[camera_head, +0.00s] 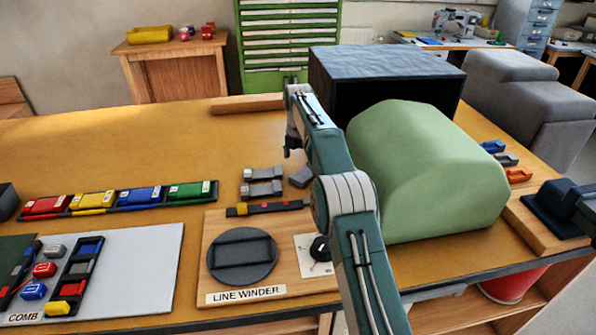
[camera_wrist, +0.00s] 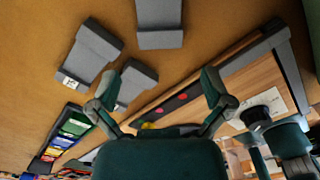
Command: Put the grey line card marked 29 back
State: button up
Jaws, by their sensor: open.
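Several grey cards lie loose on the orange-brown table near the middle, two stacked close together (camera_head: 262,181) and one to their right (camera_head: 301,176). In the wrist view one grey card (camera_wrist: 92,50) carries a small white label with a mark too small to read. A second (camera_wrist: 160,22) lies at the top and a third (camera_wrist: 133,84) sits partly behind my left finger. My gripper (camera_wrist: 160,88) is open and empty above the table, its fingers apart. In the head view it (camera_head: 293,143) hangs behind the cards. A dark rack (camera_head: 120,207) holds red, yellow, blue and green cards.
The line winder board (camera_head: 215,265) with a dark disc (camera_head: 242,256) lies in front of the cards. A large green cushion-like form (camera_head: 425,170) and a dark box (camera_head: 385,75) stand to the right. A pale comb board (camera_head: 130,265) is at front left. The back left tabletop is clear.

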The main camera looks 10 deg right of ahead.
jog(key=shift+r, duration=0.3)
jog(key=s+d+r+m+t, duration=0.2)
jog(key=s+r+m+t, duration=0.1)
jog(key=s+r+m, duration=1.3)
jog(key=s+f+m+t, duration=0.1)
jog(key=s+m, duration=0.4)
jog(key=s, duration=1)
jog(key=s+f+m+t, duration=0.1)
jog(key=s+f+m, duration=0.3)
jog(key=s, duration=1.1)
jog(key=shift+s+d+f+m+t, duration=0.2)
jog(key=shift+m+t, duration=0.1)
jog(key=shift+m, duration=0.7)
jog(key=shift+w, duration=0.1)
